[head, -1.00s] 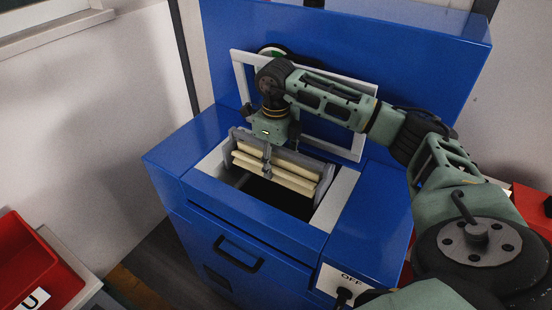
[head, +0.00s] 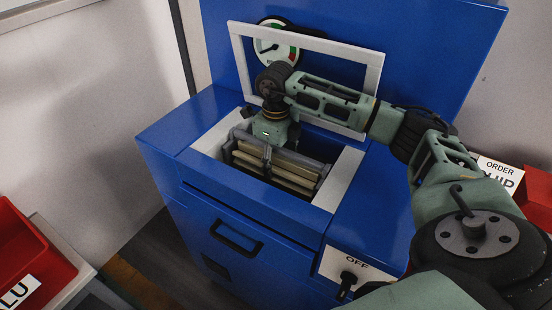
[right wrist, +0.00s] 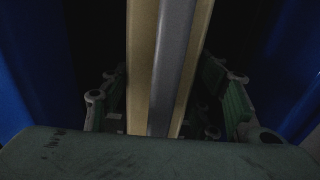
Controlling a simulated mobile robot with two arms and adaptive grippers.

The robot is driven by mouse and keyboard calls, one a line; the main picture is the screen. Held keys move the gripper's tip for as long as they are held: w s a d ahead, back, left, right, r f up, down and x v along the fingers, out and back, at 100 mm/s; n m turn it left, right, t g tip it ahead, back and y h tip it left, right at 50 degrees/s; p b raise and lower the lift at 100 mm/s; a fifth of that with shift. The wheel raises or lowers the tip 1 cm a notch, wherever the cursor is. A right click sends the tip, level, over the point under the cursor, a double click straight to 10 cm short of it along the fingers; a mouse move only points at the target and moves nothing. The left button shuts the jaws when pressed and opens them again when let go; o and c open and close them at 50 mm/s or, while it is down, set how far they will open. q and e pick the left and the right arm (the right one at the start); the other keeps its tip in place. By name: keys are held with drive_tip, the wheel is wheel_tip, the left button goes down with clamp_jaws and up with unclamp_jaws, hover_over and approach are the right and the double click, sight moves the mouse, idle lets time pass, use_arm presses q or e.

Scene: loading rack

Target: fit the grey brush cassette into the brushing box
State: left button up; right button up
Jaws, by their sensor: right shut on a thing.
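The grey brush cassette (head: 281,168), with cream brush strips, sits down inside the opening of the blue brushing box (head: 225,205), its upper part showing between the white rims. My right gripper (head: 267,148) is above it and shut on its grey middle bar. In the right wrist view the grey bar (right wrist: 173,70) runs between two cream strips, with gripper fingers on both sides. Whether the cassette rests on anything inside is hidden in the dark opening. My left gripper is not in view.
The raised lid with a white frame (head: 375,75) and a round gauge (head: 272,48) stands behind the opening. An OFF switch (head: 347,281) is on the front right.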

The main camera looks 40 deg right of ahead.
drive_tip(key=shift+f, duration=0.5)
drive_tip(key=o, duration=1.6)
